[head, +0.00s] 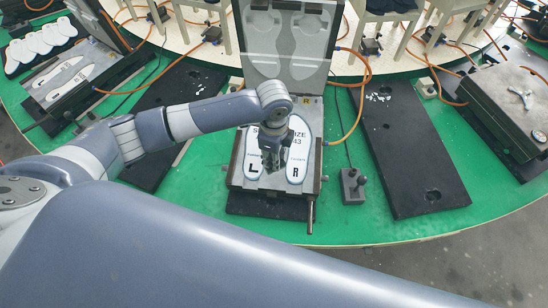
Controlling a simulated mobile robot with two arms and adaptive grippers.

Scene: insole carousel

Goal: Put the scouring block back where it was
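I cannot make out the scouring block in the head view; it may be hidden by my gripper or be too small to tell. My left gripper (271,160) comes in from the left and points down over the middle of an open mould (238,172), between the white insole shapes marked L (254,168) and R (296,172). Its fingers are dark and small, so I cannot tell whether they are open, shut or holding something, or whether they touch the mould. My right gripper is not in view.
The mould's raised lid (291,75) stands behind my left gripper. A shut mould (500,110) at far right carries a metal tool (522,98). Orange hoses cross the surface.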

